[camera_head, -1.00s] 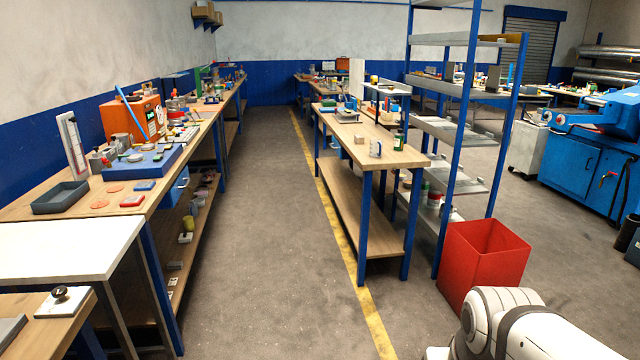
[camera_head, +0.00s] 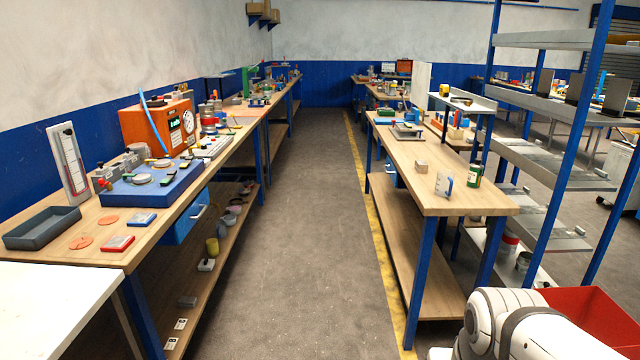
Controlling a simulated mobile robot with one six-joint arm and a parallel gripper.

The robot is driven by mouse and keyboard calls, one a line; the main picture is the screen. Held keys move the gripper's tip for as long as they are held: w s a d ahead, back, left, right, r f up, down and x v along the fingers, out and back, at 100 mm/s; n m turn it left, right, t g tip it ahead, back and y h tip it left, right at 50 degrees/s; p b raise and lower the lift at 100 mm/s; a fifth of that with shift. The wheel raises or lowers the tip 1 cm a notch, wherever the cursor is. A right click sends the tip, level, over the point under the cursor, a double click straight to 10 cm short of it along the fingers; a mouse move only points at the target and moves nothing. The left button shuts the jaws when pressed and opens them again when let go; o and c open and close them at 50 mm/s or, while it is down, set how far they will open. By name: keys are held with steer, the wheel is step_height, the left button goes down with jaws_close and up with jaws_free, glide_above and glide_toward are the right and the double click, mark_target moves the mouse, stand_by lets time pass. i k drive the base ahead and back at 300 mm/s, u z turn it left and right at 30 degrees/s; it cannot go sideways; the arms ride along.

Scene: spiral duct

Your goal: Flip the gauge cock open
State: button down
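On the left workbench (camera_head: 115,230) I see gauge equipment, but I cannot make out for sure which part is the gauge cock. A white upright panel with a red-marked tube (camera_head: 68,162) leans or stands at the bench's back left. Beside it are small grey metal fittings (camera_head: 122,167), too small to read in detail. A blue block (camera_head: 150,188) with round dials and small parts on top lies in front of them. An orange box (camera_head: 158,128) with a green display and a round dial stands behind. My gripper is out of view; only a white part of my arm shows at bottom right.
A grey tray (camera_head: 42,228), orange discs (camera_head: 81,243) and small red and blue boxes lie at the bench's front. A wooden bench (camera_head: 440,185), metal shelves (camera_head: 545,155) and a red bin (camera_head: 590,318) stand on the right. The floor aisle (camera_head: 310,220) between is clear.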

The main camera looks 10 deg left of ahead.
mark_target(101, 182)
steer(key=u, duration=0.35)
steer(key=i, duration=1.6)
steer(key=u, duration=1.4)
steer(key=i, duration=1.95)
steer(key=u, duration=0.7)
